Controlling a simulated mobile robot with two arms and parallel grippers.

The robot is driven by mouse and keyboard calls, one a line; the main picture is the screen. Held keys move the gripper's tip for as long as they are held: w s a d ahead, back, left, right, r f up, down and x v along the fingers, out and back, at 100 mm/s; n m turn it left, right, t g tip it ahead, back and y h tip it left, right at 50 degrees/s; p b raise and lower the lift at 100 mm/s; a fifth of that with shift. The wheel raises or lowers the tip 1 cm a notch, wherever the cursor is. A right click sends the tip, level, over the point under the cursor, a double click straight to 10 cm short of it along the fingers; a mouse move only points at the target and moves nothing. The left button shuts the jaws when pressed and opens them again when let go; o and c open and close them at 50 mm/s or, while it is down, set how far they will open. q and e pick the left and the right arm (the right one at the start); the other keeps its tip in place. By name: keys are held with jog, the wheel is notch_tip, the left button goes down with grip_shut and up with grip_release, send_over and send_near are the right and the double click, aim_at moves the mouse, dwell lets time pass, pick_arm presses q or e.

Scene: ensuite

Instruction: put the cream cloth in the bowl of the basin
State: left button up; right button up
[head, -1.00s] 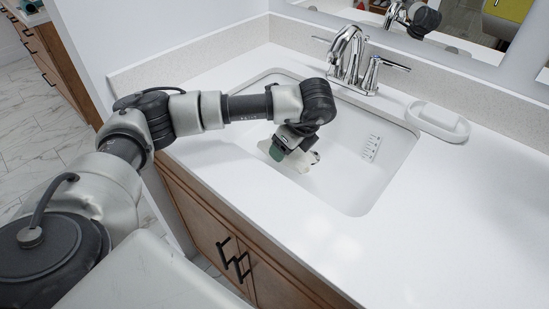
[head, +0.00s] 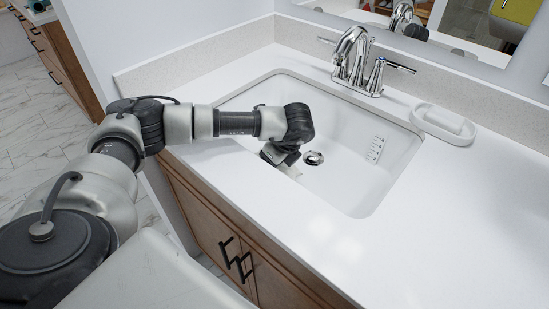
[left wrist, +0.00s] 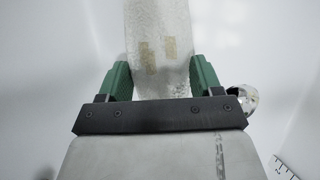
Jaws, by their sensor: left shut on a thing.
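The white basin (head: 350,185) is a rectangular bowl sunk into the counter. My left gripper (head: 283,160) reaches down inside the bowl, left of the drain (head: 313,158). In the left wrist view, my left gripper's green fingers (left wrist: 160,80) are on either side of the cream cloth (left wrist: 158,45), shut on it. The cloth looks pale and textured, with two tan patches, and extends away past the fingertips. My right gripper is not in view.
A chrome faucet (head: 352,60) with two handles stands behind the basin. A white soap dish (head: 443,124) sits on the counter to the right of the basin. The counter (head: 440,220) in front and at right is clear. A mirror lies behind.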

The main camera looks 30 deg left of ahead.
pick_arm(q)
jog(key=o, duration=0.9)
jog(key=shift+r, duration=0.1)
jog(key=v, duration=1.2)
